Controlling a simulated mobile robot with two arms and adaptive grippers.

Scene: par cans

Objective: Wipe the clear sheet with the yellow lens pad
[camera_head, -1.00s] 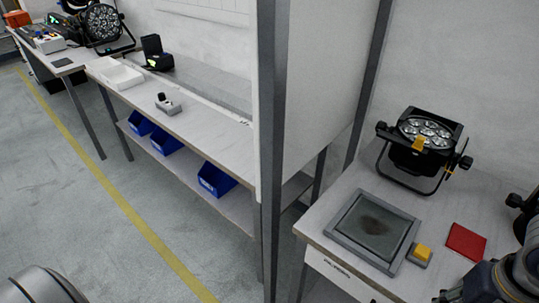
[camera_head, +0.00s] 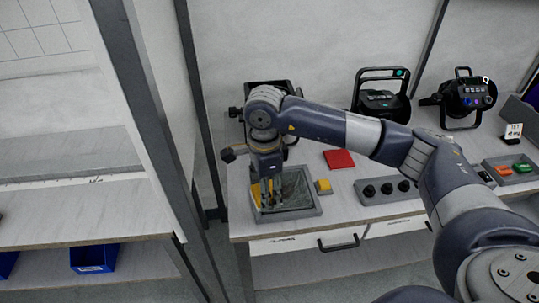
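The clear sheet (camera_head: 299,184) lies flat in a grey square frame (camera_head: 291,214) near the left end of the right-hand bench. The yellow lens pad (camera_head: 323,186) sits on a small grey block just right of the frame. My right gripper (camera_head: 265,203) points down over the left part of the sheet and hides some of it. Yellow patches show at its fingers; I cannot tell whether its fingers are apart or touching the sheet. The dark smudge seen earlier is not clear now. My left gripper is out of view.
A red cloth-like square (camera_head: 339,159) lies behind the pad. A grey block with black knobs (camera_head: 386,189) stands to its right. A stage light is partly hidden behind my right arm; two more lights (camera_head: 380,97) (camera_head: 465,99) stand farther right. A grey post (camera_head: 163,110) rises left of the bench.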

